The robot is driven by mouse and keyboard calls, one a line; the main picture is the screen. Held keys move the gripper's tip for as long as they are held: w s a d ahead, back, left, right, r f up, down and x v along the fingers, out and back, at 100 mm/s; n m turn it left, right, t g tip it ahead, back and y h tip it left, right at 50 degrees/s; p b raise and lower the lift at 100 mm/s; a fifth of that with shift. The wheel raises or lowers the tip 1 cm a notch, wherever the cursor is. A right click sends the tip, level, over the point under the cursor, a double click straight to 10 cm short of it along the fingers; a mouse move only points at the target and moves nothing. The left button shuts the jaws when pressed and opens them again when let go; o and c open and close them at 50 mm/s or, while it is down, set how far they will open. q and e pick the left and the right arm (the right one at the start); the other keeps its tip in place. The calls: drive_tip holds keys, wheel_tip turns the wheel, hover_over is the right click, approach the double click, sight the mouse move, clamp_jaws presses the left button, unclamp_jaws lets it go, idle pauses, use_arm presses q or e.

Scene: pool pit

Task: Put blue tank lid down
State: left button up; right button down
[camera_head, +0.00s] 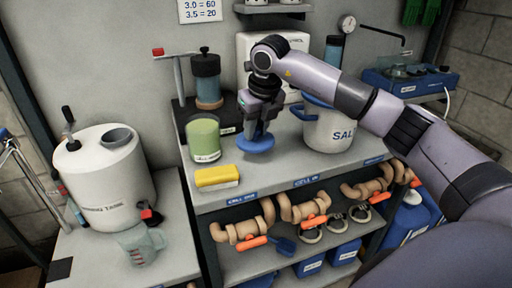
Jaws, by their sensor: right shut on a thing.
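My right gripper (259,122) comes in from the right and points down over the upper bench. It is shut on the blue tank lid (257,145), a round blue disc with a raised grip. The lid is at or just above the bench top; I cannot tell whether it touches. A white tank (104,185) stands on the lower bench at the left, with a dark grey round opening (117,137) on its top. My left gripper is not in view.
Near the lid on the bench (275,173) are a green jar (203,139), a yellow sponge (217,177) and a white salt bucket (328,130). A clear measuring jug (141,244) stands before the tank. Pipes with orange-handled valves (305,210) fill the shelf below.

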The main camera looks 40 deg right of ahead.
sight(257, 140)
wheel_tip(257, 140, down, 6)
drive_tip(key=shift+r, duration=0.2)
drive_tip(key=shift+f, duration=0.2)
drive_tip(key=c, duration=0.9)
unclamp_jaws()
drive_tip(key=shift+o, duration=0.2)
drive_tip(key=shift+r, duration=0.25)
drive_tip(key=v, duration=1.1)
drive_tip(key=shift+s+r, duration=0.2)
drive_tip(key=shift+r, duration=0.2)
